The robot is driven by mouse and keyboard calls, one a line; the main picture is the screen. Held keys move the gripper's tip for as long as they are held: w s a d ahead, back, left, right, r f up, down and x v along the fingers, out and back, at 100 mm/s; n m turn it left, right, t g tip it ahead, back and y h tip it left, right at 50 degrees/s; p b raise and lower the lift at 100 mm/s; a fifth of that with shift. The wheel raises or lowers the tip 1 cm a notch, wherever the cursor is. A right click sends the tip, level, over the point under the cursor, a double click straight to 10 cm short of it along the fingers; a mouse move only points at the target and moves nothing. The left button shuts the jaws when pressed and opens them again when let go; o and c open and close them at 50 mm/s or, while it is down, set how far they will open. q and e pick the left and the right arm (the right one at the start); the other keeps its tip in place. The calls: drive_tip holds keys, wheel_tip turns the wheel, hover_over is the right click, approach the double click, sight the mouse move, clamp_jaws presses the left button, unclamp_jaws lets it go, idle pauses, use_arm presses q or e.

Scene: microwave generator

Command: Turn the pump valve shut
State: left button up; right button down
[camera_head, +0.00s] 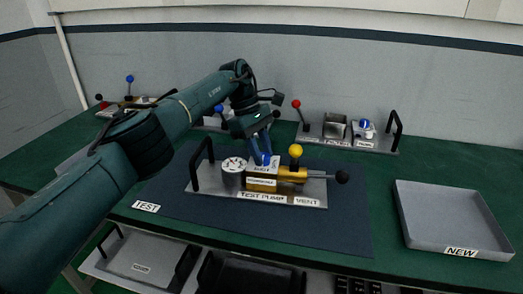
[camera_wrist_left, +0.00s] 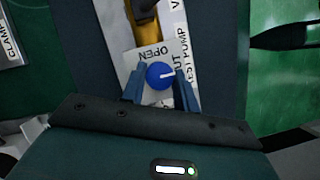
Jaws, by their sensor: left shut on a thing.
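The test pump (camera_head: 262,192) stands on a dark mat in the middle of the bench. It has a round gauge, a brass body, a yellow knob (camera_head: 295,151) and a black ball handle (camera_head: 342,177). My left gripper (camera_head: 264,157) comes down from above onto the pump block. In the left wrist view the blue valve knob (camera_wrist_left: 160,75) with a white pointer line sits between the blue fingers of my left gripper (camera_wrist_left: 161,85). The plate beside it (camera_wrist_left: 152,54) reads OPEN and, partly hidden, SHUT. The pointer line lies roughly toward the right finger. My right gripper is not in view.
A grey tray marked NEW (camera_head: 455,222) lies at the right. A fixture with a red-knobbed lever and black handle (camera_head: 345,137) stands behind the pump. Another fixture (camera_head: 128,103) is at the back left. Trays sit on the shelf below (camera_head: 142,262).

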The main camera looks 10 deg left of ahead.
use_arm(q)
drive_tip(key=o, duration=1)
